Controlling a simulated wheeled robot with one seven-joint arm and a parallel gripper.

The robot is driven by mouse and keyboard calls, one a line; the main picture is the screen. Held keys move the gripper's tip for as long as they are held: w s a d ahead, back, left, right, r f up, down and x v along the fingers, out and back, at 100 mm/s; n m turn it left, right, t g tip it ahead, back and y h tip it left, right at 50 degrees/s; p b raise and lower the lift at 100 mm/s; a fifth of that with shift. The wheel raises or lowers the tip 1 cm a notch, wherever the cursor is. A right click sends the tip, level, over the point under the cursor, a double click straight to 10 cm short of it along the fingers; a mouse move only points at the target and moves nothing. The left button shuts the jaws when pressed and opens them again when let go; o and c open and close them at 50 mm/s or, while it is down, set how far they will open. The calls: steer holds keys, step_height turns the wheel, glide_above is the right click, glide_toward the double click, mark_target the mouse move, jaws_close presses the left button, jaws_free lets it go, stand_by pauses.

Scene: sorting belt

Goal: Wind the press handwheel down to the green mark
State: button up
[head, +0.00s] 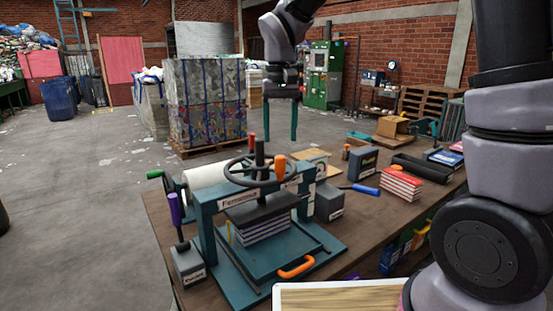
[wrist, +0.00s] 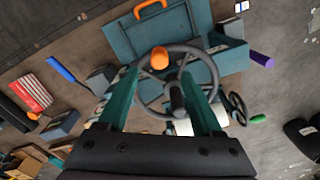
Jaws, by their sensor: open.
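The teal press (head: 206,222) stands on the bench, with a dark platen over a stack of grey sheets. Its dark spoked handwheel (head: 228,172) lies level on top, with an upright spindle and an orange knob (head: 280,167) on its right rim. My gripper (head: 281,138) hangs above the wheel, fingers pointing down, open and empty. In the wrist view the handwheel (wrist: 178,105) shows beyond and between my fingers (wrist: 159,78), with the orange knob (wrist: 160,58) near the gap. I see no contact. A thin yellow strip (head: 229,233) shows at the press's left; I cannot make out a green mark.
An orange U-handle (head: 296,268) sits at the press's front. A purple-handled lever on a grey box (head: 188,264) stands left, and a white roll (head: 207,173) behind. Red books (head: 401,184), a blue-handled tool (head: 366,189) and dark trays lie right. Air above the wheel is clear.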

mark_target(280, 156)
step_height(280, 156, down, 8)
steer(key=shift+r, duration=0.15)
jaws_close()
stand_by(1.6)
